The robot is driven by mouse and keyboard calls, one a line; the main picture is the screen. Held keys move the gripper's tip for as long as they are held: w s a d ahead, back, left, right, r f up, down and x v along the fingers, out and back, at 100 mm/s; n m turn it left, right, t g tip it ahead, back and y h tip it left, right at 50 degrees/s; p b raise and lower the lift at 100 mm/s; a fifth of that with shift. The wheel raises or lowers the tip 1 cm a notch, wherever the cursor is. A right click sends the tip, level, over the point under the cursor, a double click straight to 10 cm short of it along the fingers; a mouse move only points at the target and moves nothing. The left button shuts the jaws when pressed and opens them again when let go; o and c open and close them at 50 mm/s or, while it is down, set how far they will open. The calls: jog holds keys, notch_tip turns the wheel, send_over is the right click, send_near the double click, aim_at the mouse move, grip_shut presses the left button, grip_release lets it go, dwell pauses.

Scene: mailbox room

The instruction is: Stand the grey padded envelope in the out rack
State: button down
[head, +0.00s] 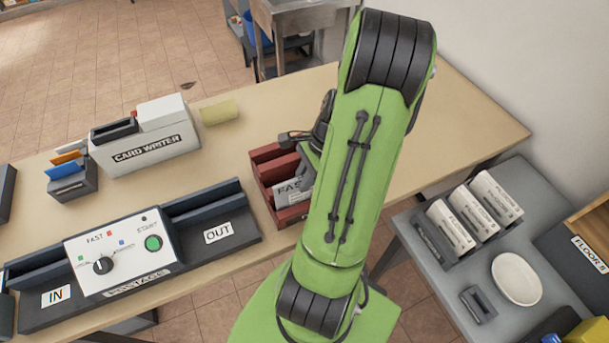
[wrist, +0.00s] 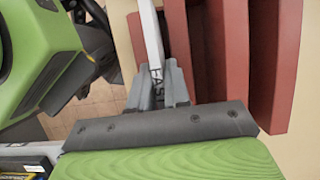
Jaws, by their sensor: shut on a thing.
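The red slotted rack (head: 268,152) stands near the right end of the table; I take it for the out rack. Its red dividers (wrist: 236,60) fill the right of the wrist view. A thin pale grey envelope marked "FAS..." (head: 286,190) is upright among the dividers in the head view. In the wrist view, the envelope (wrist: 151,35) shows nearly edge-on between the two fingers of my gripper (wrist: 158,88), which is shut on it. Whether its lower edge touches the rack floor is hidden. My arm covers the rack's right side in the head view.
The postage machine (head: 120,250), with IN and OUT ends, fills the table's front left. The card writer (head: 145,140) and a small card holder (head: 72,180) stand behind it. A yellow piece (head: 220,111) lies nearby. A grey side table (head: 450,280) holds a white-card rack and dish.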

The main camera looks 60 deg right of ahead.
jog(key=shift+f+b, duration=0.45)
jog(key=shift+f, duration=0.45)
jog(key=shift+s+a+f, duration=0.25)
jog(key=shift+s+a, duration=0.05)
jog(key=shift+s, duration=0.05)
jog(key=c, duration=1.4)
grip_release()
jog(key=o, duration=0.4)
jog(key=shift+s, duration=0.15)
jog(key=r+p, duration=0.4)
jog(key=r, duration=0.1)
jog(key=w+r+p, duration=0.1)
jog(key=r+p, duration=0.1)
jog(key=p, duration=0.1)
jog(key=shift+d+r, duration=0.25)
jog(key=shift+d, duration=0.05)
jog(key=shift+f, duration=0.15)
